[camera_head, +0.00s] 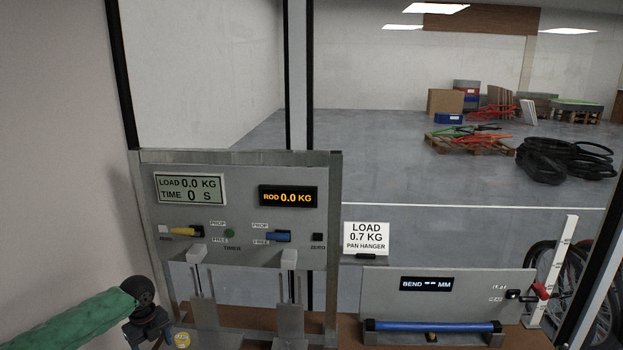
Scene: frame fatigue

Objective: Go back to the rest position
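Neither of my grippers shows in the head view. The grey test panel (240,235) stands upright in front of me. Its left display (190,188) reads load 0.0 kg, time 0 s; its right display (289,197) reads rod 0.0 kg. A yellow lever (186,232) and a blue lever (277,237) sit below the displays. To the right, a lower grey panel (440,308) has a bend display (427,284) showing dashes and a blue tube (432,326) lying along its front.
A green cylindrical piece (75,322) with a black round end reaches in at lower left. A white load card (366,238) reads 0.7 kg. A red-handled lever (540,291) is at right, beside a white upright scale (551,270). Black tyres (560,160) lie on the far floor.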

